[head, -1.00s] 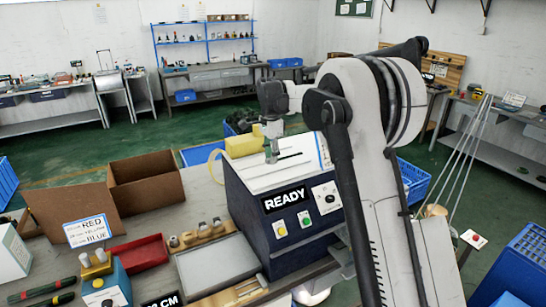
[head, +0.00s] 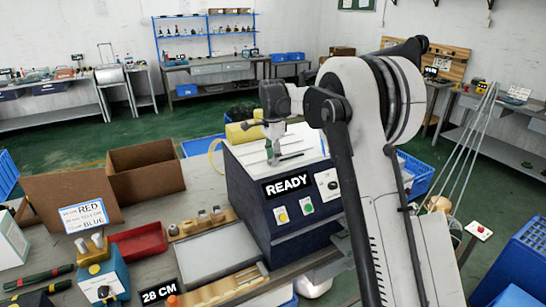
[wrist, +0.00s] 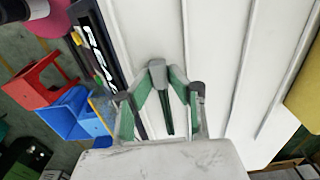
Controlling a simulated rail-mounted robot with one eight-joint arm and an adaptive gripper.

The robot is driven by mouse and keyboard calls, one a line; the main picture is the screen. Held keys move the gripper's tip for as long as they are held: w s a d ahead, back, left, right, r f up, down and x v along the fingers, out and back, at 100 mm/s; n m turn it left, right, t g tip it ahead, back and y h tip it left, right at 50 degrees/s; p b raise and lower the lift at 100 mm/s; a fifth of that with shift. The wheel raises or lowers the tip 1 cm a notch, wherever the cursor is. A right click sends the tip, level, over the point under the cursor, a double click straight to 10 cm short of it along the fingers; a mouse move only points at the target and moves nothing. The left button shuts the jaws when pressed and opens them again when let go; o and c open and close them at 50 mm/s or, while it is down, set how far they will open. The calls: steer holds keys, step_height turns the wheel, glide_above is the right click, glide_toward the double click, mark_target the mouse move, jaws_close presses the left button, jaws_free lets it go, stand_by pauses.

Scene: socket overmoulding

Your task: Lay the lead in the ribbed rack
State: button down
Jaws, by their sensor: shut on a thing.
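My gripper (head: 272,160) is over the white top of the dark blue machine marked READY (head: 250,200). In the wrist view, its green-padded fingers (wrist: 158,70) come together above that pale, lined top. The fingers are closed, but I cannot make out what is between them. A dark narrow strip shows between the finger links; I cannot tell whether it is a slot in the top. I cannot clearly pick out the lead.
A yellow block (head: 243,133) with a thin yellow loop stands behind the machine. A grey tray (head: 215,257), a wooden peg strip (head: 205,225), a red bin (head: 137,242) and a cardboard box (head: 145,172) are left of the machine. A sign reads 28 CM (head: 160,291).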

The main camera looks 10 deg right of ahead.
steer(key=c, duration=1.6)
jaws_free()
steer(key=shift+o, duration=0.2)
step_height(320, 180, up, 12)
steer(key=s+r+n+t+b, duration=0.2)
steer(key=s+r+n, duration=0.2)
steer(key=s, duration=0.8)
steer(key=s+f+n+t+b, duration=0.2)
steer(key=s+f+n, duration=0.15)
steer(key=s, duration=0.75)
steer(key=s+f+n+t+b, duration=0.1)
steer(key=s+f+n+b, duration=0.2)
steer(key=s, duration=0.9)
steer(key=s+f+n+t+b, duration=0.1)
steer(key=s+f+n, duration=0.3)
steer(key=s+f, duration=0.7)
steer(key=shift+n+t, duration=0.35)
steer(key=shift+t, duration=0.15)
